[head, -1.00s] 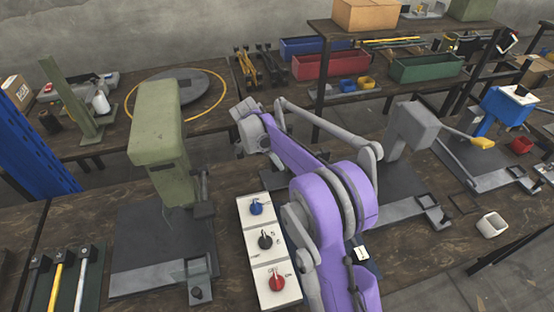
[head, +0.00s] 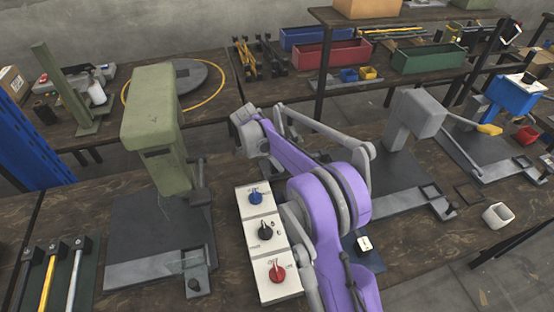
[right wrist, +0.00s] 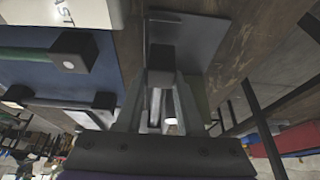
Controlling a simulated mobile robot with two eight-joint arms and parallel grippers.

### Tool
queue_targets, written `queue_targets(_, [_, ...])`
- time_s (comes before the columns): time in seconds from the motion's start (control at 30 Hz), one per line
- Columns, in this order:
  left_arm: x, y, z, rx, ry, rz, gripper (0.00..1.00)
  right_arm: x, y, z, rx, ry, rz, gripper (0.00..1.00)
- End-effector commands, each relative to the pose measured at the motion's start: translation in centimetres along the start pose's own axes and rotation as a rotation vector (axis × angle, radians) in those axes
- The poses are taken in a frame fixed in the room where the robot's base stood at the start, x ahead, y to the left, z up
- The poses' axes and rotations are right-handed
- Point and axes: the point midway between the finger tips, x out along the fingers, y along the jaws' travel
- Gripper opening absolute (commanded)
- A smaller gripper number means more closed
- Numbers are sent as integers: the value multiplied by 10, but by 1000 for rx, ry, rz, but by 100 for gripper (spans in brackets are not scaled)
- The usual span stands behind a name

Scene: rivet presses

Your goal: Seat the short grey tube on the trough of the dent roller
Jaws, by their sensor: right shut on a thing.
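A dark block-like shape shows at the fingertips, but I cannot make out a clear tube there. In the head view my purple right arm reaches over the bench, and its grey wrist end is left of centre; the fingertips and what they hold are not clear there. I cannot pick out the dent roller or its trough with certainty. My left gripper is not in view.
A green press (head: 152,120) stands left, with a switch box (head: 262,215) beside it. A grey press (head: 415,125) and a blue press (head: 515,100) stand right. A whitish square cup (head: 497,215) sits near the bench edge. Red (head: 330,56) and green (head: 428,58) bins lie behind.

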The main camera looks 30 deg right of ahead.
Motion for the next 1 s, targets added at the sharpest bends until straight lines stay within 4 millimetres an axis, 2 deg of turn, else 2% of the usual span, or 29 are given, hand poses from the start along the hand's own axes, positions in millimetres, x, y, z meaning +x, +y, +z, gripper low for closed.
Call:
queue_targets(0.1, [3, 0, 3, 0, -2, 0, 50, 6, 0, 2, 0, 0, 0, 0])
queue_targets(1.0, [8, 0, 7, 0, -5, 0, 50, 15, 0, 6, 0, 0, 0, 0])
